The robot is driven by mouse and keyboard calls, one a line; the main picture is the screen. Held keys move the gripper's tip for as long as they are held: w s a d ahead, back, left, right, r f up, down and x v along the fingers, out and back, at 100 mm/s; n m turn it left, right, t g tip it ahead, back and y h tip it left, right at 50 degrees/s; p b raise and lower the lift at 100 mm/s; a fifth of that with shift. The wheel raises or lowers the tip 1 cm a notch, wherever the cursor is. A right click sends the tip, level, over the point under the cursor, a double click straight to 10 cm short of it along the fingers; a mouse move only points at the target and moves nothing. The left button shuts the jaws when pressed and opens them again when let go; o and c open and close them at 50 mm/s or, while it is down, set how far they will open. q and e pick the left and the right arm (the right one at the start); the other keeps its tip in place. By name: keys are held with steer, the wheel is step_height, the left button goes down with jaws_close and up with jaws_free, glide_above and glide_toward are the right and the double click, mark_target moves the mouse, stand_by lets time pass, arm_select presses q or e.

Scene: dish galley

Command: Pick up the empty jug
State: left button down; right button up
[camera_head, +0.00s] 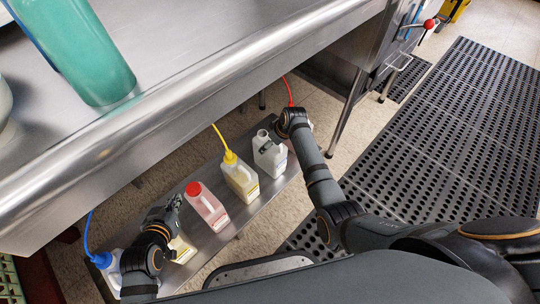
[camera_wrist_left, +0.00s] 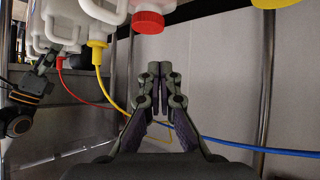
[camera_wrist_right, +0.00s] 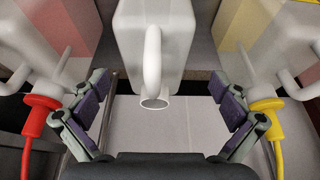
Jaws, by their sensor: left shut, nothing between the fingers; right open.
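The empty jug (camera_head: 270,160) is a whitish jug with an open, capless mouth, standing upright on a low metal shelf between the red-tubed and yellow-tubed jugs. In the right wrist view the jug (camera_wrist_right: 155,40) is in the middle, its handle and mouth facing the camera. My right gripper (camera_wrist_right: 157,83) is open, one finger on each side of the jug's handle and mouth, with gaps visible on both sides. In the head view the right gripper (camera_head: 273,137) is at the jug's top. My left gripper (camera_wrist_left: 160,68) is shut and empty, near the red-capped jug (camera_head: 207,207).
The yellow-tubed jug (camera_head: 241,179) and red-tubed jug (camera_wrist_right: 50,50) stand close on either side. A blue-capped jug (camera_head: 108,268) and a partly hidden yellow-labelled jug (camera_head: 182,251) are at the shelf's left. The steel counter (camera_head: 200,80) overhangs above, with a teal container (camera_head: 80,50) on it.

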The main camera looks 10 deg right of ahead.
steer(key=shift+w+f+b, duration=0.35)
steer(key=shift+f+b, duration=0.2)
steer(key=shift+f, duration=0.15)
arm_select(q)
steer(key=w+r+t, duration=0.4)
steer(key=r, duration=0.5)
steer(key=w+r+t, duration=0.3)
steer(key=r+t, duration=0.1)
steer(key=r, duration=0.5)
arm_select(e)
steer(key=shift+w+f+b, duration=0.2)
steer(key=shift+f+b, duration=0.25)
steer(key=shift+f, duration=0.05)
steer(key=shift+w+a+f+b, duration=0.15)
steer(key=shift+w+f+b, duration=0.1)
steer(key=shift+f+b, duration=0.3)
steer(key=shift+w+a+f+b, duration=0.2)
steer(key=shift+f+b, duration=0.2)
steer(key=shift+f, duration=0.25)
steer(key=c, duration=1.7)
arm_select(q)
steer(key=s+r+m+t+h, duration=0.1)
steer(key=r+t, duration=0.3)
steer(key=r, duration=0.4)
steer(key=s+r+t, duration=0.4)
steer(key=r, duration=0.4)
steer(key=shift+s+a+m+t+h, duration=0.2)
steer(key=shift+m+t+h, duration=0.2)
arm_select(e)
steer(key=shift+o, duration=0.2)
